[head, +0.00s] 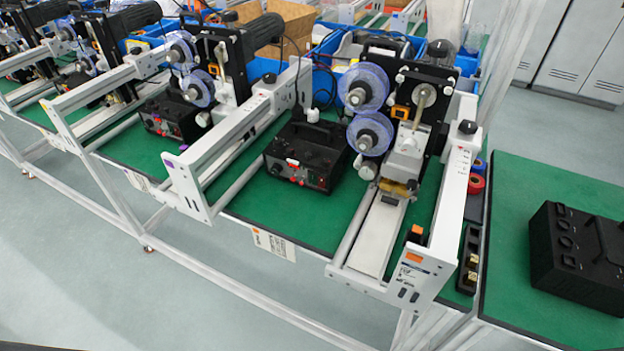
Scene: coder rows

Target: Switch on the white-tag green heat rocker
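A black control box (305,157) with a top handle stands on the green bench mat, left of the nearest coder machine. Its front carries small knobs and a red spot; a green rocker is too small to make out. A second black control box (172,117) with red parts stands at the machine further left. A white label with an orange mark (273,243) hangs on the bench's front edge below the nearer box. Which box bears the white tag, and any rocker's position, I cannot tell. Neither of my grippers is in view.
The nearest coder machine (437,85) has blue reels and a white rail frame (417,265) jutting forward. Another white rail (185,185) stands left of the nearer box. A black case (575,255) sits on the right green table. Grey floor (90,270) in front is clear.

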